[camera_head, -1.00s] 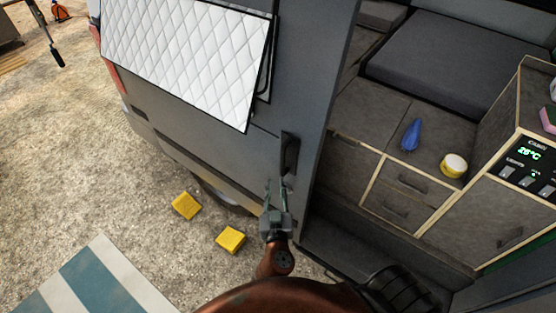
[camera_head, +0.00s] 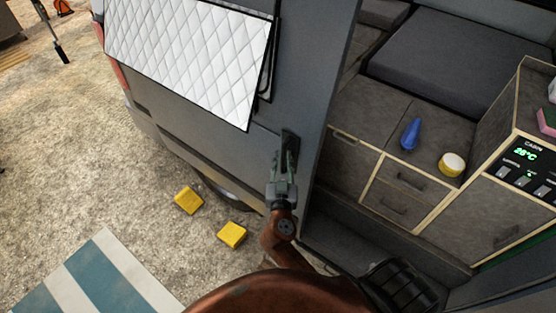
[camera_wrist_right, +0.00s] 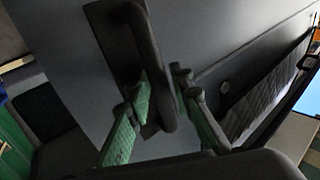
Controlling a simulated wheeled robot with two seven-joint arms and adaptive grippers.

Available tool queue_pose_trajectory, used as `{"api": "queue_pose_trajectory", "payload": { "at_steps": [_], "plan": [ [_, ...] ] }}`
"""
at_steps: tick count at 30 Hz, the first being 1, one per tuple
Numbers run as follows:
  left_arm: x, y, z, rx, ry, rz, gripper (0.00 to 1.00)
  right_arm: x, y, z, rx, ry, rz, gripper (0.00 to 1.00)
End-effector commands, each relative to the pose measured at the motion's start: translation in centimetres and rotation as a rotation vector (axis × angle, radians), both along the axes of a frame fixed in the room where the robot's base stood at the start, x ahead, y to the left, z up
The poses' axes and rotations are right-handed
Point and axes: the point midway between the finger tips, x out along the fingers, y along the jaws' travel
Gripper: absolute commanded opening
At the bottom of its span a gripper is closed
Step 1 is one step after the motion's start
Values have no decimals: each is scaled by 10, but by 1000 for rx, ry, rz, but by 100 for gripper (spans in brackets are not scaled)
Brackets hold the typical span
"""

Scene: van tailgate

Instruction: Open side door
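The grey side door (camera_head: 315,65) stands at the left of a wide opening that shows the van's interior. Its dark upright handle (camera_head: 290,137) is near the door's edge. My right gripper (camera_head: 284,162) is at the handle, covering its lower part in the head view. In the right wrist view the handle bar (camera_wrist_right: 150,50) runs between the two green-padded fingers of the gripper (camera_wrist_right: 163,82). The fingers stand apart, one on each side of the bar, and a firm grip does not show. My left gripper is not in view.
A white quilted cover (camera_head: 190,55) hangs on a window left of the handle. Two yellow blocks (camera_head: 189,200) (camera_head: 232,235) lie on the gravel by the wheel. Inside are drawers (camera_head: 400,195), a blue bottle (camera_head: 411,134) and a yellow-sided round container (camera_head: 452,164).

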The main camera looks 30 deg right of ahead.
Motion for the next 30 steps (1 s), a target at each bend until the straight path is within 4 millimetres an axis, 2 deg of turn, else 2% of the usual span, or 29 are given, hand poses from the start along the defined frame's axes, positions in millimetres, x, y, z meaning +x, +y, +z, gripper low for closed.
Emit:
{"api": "queue_pose_trajectory", "payload": {
  "at_steps": [2,11,26,30],
  "plan": [
    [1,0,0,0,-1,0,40,0,0,0,0,0,0,20],
    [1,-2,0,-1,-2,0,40,0,1,0,1,1,1,0],
    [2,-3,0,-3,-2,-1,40,0,2,0,1,1,3,0],
    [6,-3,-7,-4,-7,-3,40,5,-4,-1,2,-4,-15,0]
  ]
}}
